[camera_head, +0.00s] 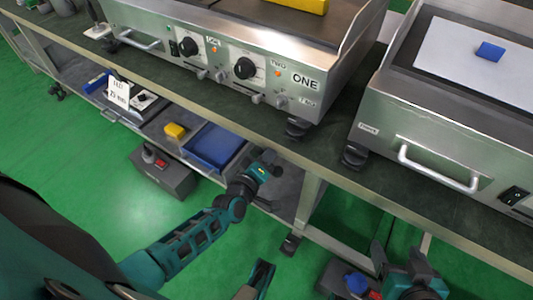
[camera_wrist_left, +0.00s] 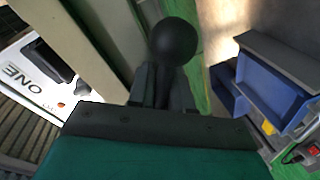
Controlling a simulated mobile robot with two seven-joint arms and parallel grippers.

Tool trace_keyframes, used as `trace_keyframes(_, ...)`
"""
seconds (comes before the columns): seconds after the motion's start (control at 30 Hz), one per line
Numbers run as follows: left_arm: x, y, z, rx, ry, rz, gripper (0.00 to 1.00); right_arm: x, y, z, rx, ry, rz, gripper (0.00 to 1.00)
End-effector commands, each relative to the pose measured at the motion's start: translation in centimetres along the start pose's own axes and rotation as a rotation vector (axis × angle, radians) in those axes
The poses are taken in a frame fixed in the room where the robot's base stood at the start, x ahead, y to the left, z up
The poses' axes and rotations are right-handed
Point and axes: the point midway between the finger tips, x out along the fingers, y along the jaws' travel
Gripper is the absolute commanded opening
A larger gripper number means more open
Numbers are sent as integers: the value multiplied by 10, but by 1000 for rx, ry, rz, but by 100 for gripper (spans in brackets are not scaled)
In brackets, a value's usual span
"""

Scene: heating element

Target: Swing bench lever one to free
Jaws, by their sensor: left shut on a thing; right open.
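A lever with a round black knob (camera_wrist_left: 175,42) stands in front of my left gripper (camera_wrist_left: 160,88) in the left wrist view. The gripper is shut on the lever just below the knob. In the head view my left gripper (camera_head: 266,163) is below the front edge of the bench (camera_head: 240,122), under the appliance marked ONE (camera_head: 305,82); there the lever is mostly hidden behind it. The lever's lower end and pivot cannot be seen. My right gripper (camera_head: 400,264) is open at the bottom right, apart from the bench.
A blue bin (camera_head: 213,147) and a yellow block (camera_head: 175,131) are on the lower shelf, left of my left gripper. A grey box (camera_head: 163,175) with a red switch is on the green floor. A second appliance (camera_head: 430,150) stands right on the bench. A table leg (camera_head: 307,200) is close by.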

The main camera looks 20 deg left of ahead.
Motion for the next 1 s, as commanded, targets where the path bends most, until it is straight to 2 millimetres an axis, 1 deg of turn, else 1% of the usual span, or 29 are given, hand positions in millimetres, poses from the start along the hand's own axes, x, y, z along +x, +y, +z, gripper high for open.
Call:
trace_keyframes(0.03, 2, 3, -2, -9, 1, 4, 0, 0, 0, 0, 0, 0, 0, 75)
trace_keyframes(0.53, 2, 3, -2, -25, -1, 5, 0, -1, 0, -1, 3, 1, 1, 75)
trace_keyframes(0.57, 2, 3, -2, -25, -1, 5, 21, -1, 0, -2, 3, 2, 1, 75)
trace_keyframes(0.73, 1, 2, -1, -24, -2, 4, 37, -1, -1, -3, 7, 4, 1, 75)
trace_keyframes(0.77, 1, 2, -1, -24, -2, 4, 40, -1, -1, -3, 8, 4, 0, 75)
trace_keyframes(1.0, 1, 3, -1, -23, -2, 5, 40, -1, -2, -3, 10, 4, 0, 75)
